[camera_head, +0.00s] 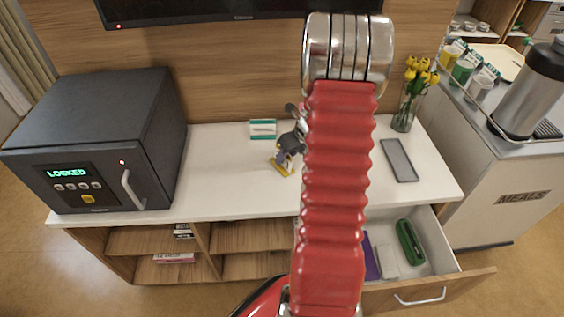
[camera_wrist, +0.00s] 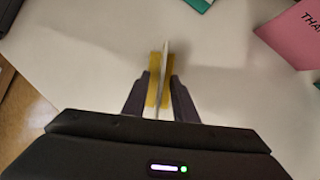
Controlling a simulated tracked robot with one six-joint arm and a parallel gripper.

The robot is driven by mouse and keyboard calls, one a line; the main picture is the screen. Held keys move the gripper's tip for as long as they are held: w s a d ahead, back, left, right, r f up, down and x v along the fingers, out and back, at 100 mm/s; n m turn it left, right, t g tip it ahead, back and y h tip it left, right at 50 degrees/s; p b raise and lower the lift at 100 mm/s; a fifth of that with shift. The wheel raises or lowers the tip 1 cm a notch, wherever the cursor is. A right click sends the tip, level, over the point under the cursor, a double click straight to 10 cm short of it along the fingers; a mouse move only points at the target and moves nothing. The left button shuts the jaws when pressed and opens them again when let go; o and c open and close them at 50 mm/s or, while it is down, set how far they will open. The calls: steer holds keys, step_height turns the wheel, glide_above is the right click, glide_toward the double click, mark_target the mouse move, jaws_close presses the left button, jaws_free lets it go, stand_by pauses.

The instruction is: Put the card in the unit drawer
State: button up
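A yellow card (camera_head: 282,163) stands on the white top of the unit, below my gripper (camera_head: 291,144). In the wrist view the yellow card (camera_wrist: 153,94) shows between the two fingers of my gripper (camera_wrist: 160,76), with a thin pale upright edge along its middle. The fingers are apart, one on each side, with a gap to the thin edge; firm contact does not show. The unit drawer (camera_head: 440,257) is pulled open at the lower right. It holds a green case (camera_head: 409,242), a purple item (camera_head: 370,258) and a pale item (camera_head: 387,261).
A teal and white card (camera_head: 263,129) stands behind, left of my gripper. A pink card (camera_wrist: 295,34) lies to the right in the wrist view. A locked dark safe (camera_head: 95,140) fills the left. A grey flat tray (camera_head: 399,160) and flower vase (camera_head: 406,108) are at the right.

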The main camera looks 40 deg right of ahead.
jaws_close()
steer(key=shift+r, duration=0.1)
stand_by(0.6)
step_height(320, 180, up, 10)
steer(key=shift+f, duration=0.1)
stand_by(0.4)
stand_by(0.4)
